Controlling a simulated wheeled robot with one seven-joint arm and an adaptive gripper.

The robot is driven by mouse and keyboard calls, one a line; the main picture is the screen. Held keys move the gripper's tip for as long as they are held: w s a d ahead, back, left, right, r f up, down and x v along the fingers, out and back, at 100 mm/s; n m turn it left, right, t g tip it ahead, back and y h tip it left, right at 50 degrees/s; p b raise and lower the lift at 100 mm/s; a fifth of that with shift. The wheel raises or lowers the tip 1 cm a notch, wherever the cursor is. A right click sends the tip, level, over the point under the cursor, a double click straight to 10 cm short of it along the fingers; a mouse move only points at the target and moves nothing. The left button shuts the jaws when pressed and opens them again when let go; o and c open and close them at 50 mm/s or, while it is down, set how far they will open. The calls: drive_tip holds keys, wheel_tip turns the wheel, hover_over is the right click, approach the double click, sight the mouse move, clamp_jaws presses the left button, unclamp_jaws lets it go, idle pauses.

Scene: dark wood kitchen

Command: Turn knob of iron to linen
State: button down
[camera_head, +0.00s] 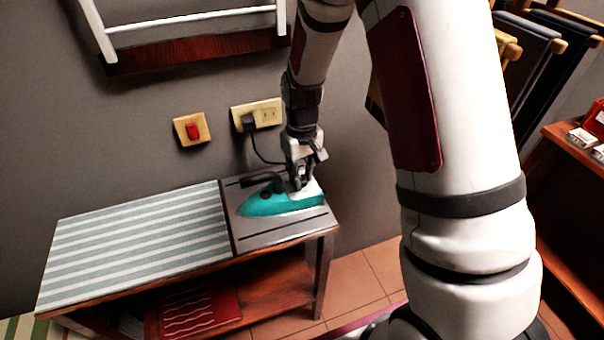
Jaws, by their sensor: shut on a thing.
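The iron (272,205) has a teal body with a white rear part and dark handle. It lies on the grey rest plate (262,234) at the right end of the ironing table, its tip pointing left. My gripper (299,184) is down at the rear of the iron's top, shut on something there. The fingers cover that spot, so the knob and its setting are hidden; I take it to be the knob by its place only.
The striped ironing surface (138,238) is clear. A dark plug and cord (256,146) hang from the wall socket (268,113) behind the iron. A red switch (192,130) is on the wall. A folded red cloth (200,312) lies on the lower shelf. Folded chairs (535,55) stand at right.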

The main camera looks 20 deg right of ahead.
sight(302, 176)
drive_tip(key=m, duration=0.4)
drive_tip(key=shift+m, duration=0.3)
drive_tip(key=shift+m+p, duration=0.55)
drive_tip(key=shift+m, duration=1.15)
drive_tip(key=c, duration=1.4)
unclamp_jaws()
drive_tip(key=shift+o, duration=0.2)
drive_tip(key=shift+r, duration=0.15)
wheel_tip(302, 176, up, 12)
